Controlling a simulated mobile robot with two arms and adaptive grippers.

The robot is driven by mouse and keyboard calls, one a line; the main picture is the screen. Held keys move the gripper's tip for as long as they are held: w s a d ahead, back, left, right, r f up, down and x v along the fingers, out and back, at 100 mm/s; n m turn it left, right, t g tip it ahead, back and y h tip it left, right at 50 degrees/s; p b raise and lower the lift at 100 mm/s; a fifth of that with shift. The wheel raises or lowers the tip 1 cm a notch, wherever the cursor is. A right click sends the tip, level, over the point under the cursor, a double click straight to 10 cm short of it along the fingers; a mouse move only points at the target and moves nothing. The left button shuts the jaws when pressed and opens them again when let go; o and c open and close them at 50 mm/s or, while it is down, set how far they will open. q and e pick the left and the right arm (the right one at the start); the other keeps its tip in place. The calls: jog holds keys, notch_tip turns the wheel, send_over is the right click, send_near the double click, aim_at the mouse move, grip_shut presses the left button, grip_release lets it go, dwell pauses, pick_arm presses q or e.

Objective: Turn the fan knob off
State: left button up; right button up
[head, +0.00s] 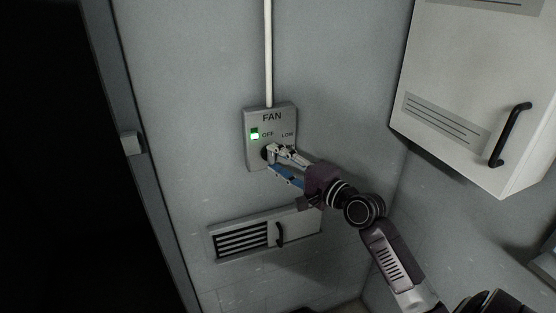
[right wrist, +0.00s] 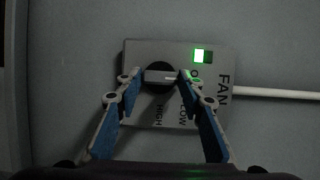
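The grey fan panel (head: 256,152) is on the wall, with FAN, OFF and LOW lettering and a lit green light. It also shows turned sideways in the right wrist view (right wrist: 137,114), where HIGH is readable too. The fan knob (right wrist: 158,77) is a black disc with a pale bar lying level in that view; I cannot tell which bar end is the pointer. My right gripper (head: 271,158) is at the panel. Its fingers are parted, with the tips (right wrist: 160,76) at either end of the bar; contact is unclear. My left gripper is out of view.
A white cabinet (head: 455,90) with a black handle is on the right wall. A vent with slats (head: 243,244) is below the panel. A dark doorway (head: 50,170) is at left. A white conduit (head: 268,50) runs up from the panel.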

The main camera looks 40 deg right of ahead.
jog(key=o, duration=0.4)
jog(key=shift+c, duration=0.2)
jog(key=s+d, duration=0.2)
jog(key=s, duration=1)
